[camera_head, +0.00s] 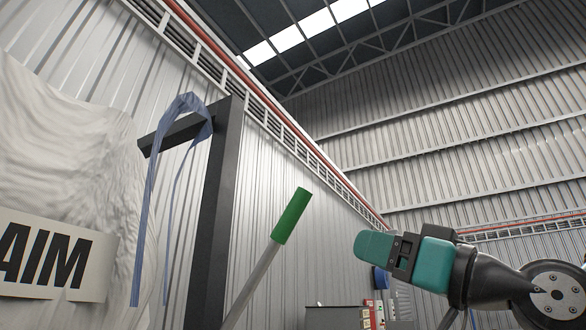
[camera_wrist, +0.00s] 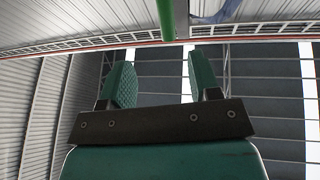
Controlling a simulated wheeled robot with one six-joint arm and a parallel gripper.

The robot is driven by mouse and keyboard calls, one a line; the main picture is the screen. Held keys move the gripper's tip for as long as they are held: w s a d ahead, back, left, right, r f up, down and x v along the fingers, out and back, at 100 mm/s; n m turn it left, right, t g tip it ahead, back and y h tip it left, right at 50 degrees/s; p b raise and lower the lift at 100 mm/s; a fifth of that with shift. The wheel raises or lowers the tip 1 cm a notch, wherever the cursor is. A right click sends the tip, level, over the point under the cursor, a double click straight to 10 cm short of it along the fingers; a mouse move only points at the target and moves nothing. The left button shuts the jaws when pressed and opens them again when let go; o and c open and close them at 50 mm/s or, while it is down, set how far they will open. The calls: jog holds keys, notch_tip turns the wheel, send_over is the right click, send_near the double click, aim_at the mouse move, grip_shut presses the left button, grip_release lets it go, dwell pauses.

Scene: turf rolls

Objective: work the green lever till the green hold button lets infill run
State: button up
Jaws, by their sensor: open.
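The green lever (camera_head: 291,216) has a green grip on a bare grey shaft that leans up to the right in the head view. Its foot is out of frame. In the wrist view the green grip (camera_wrist: 166,18) comes in at the top edge, in line with the gap between my fingers and beyond their tips. My gripper (camera_head: 364,247) is to the right of the lever and apart from it. In the wrist view my gripper (camera_wrist: 160,78) shows two teal fingers spread with nothing between them. I see no green hold button in either view.
A dark post with an arm (camera_head: 214,215) stands left of the lever, with a blue strap (camera_head: 150,215) hung over it. A pale bulk bag (camera_head: 75,150) with an "AIM" sign (camera_head: 50,262) is at far left. A grey cabinet (camera_head: 335,317) with small red items stands low behind.

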aim_at(299, 215)
jog(key=p+x, duration=0.5)
jog(key=r+p+x, duration=0.1)
jog(key=p+x, duration=0.4)
jog(key=s+p+x, duration=0.1)
jog(key=p+x, duration=0.4)
jog(key=shift+w+a+r, duration=0.2)
jog(key=shift+a+r, duration=0.1)
jog(key=shift+r, duration=0.1)
jog(key=shift+w+a+r, duration=0.1)
jog(key=shift+w+a, duration=0.4)
jog(key=shift+c, duration=0.5)
grip_shut()
jog(key=shift+r+p, duration=0.1)
jog(key=shift+p, duration=0.25)
